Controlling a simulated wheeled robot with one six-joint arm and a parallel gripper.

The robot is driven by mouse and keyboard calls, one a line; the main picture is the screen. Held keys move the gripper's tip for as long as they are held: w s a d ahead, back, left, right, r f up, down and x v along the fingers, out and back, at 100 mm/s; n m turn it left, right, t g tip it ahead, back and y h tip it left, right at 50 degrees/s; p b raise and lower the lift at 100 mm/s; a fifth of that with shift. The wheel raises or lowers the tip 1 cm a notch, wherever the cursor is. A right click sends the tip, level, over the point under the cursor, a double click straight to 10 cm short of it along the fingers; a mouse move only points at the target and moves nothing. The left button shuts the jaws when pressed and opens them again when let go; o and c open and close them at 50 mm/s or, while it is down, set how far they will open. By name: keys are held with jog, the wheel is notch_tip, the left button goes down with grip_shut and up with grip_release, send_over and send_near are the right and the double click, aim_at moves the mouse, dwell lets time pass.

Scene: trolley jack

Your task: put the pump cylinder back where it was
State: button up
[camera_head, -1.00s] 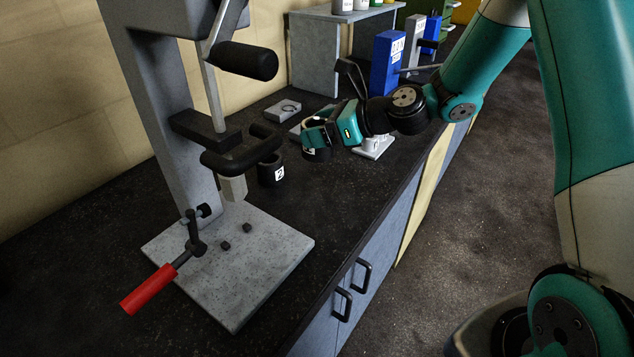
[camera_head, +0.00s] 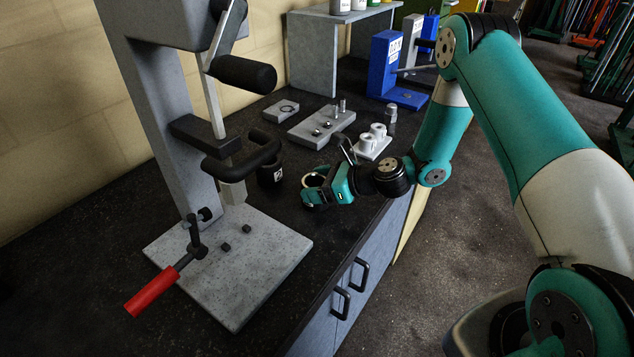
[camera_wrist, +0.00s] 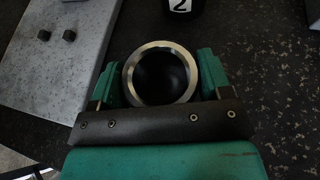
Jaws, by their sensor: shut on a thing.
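The pump cylinder, a hollow dark round piece with a bright metal rim (camera_wrist: 160,75), stands between my gripper's fingers in the wrist view. My gripper (camera_head: 313,188) is shut on it, one green finger against each side. In the head view the cylinder's rim (camera_head: 312,181) shows at the gripper, low over the bench; whether its base touches the bench is hidden. A black cup labelled 2 (camera_head: 270,174) stands on the bench to the left of my gripper, apart from it; its lower part also shows at the top of the wrist view (camera_wrist: 183,8).
A press with a grey base plate (camera_head: 270,262) and a red-handled lever (camera_head: 152,291) stands at left. Behind my gripper are a grey block with pins (camera_head: 318,128), a small grey block (camera_head: 281,110), and a white holder with white parts (camera_head: 377,145). The bench's front edge is close by.

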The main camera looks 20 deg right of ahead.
jog(key=o, duration=1.6)
jog(key=shift+f, duration=0.1)
